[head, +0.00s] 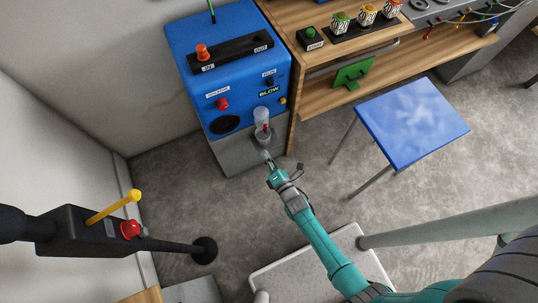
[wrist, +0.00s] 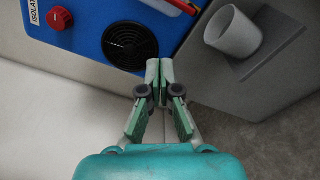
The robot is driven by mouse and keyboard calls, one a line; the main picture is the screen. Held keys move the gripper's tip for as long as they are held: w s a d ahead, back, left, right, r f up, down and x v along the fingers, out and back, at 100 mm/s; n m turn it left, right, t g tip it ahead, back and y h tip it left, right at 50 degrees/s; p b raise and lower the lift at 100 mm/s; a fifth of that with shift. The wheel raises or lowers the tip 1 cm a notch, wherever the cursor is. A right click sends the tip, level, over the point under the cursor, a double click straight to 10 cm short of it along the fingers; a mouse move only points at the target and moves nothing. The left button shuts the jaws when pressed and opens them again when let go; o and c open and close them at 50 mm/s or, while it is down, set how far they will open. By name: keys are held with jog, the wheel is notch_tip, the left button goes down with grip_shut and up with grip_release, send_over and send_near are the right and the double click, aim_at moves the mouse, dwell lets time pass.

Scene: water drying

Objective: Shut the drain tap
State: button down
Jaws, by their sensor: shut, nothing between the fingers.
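In the head view a clear bowl (head: 261,115) hangs on the front of the blue machine (head: 215,60). A small red part, seemingly the drain tap (head: 266,128), shows at its lower end. In the wrist view part of a red lever (wrist: 184,5) is cut off by the top edge; whether the tap is open or shut cannot be told. My gripper (head: 267,157) is just in front of and below the tap, apart from it. In the wrist view my gripper (wrist: 159,72) has its fingertips together with nothing between them.
A pale cup (wrist: 233,32) stands on the grey ledge (wrist: 285,75), right of my fingers. A red isolator knob (wrist: 60,17) and a round black grille (wrist: 130,45) are on the blue front. A blue stool (head: 412,120) and wooden bench (head: 340,95) stand to the right.

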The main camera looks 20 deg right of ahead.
aim_at(266, 129)
jog(key=shift+w+d+r, duration=0.3)
jog(key=shift+w+d, duration=0.2)
jog(key=shift+w, duration=0.8)
jog(key=shift+w+d+r, duration=0.25)
jog(key=shift+w+d, duration=0.2)
jog(key=shift+w, duration=0.8)
jog(key=shift+w+d+r, duration=0.3)
jog(key=shift+w+d, duration=0.2)
jog(key=shift+w, duration=0.8)
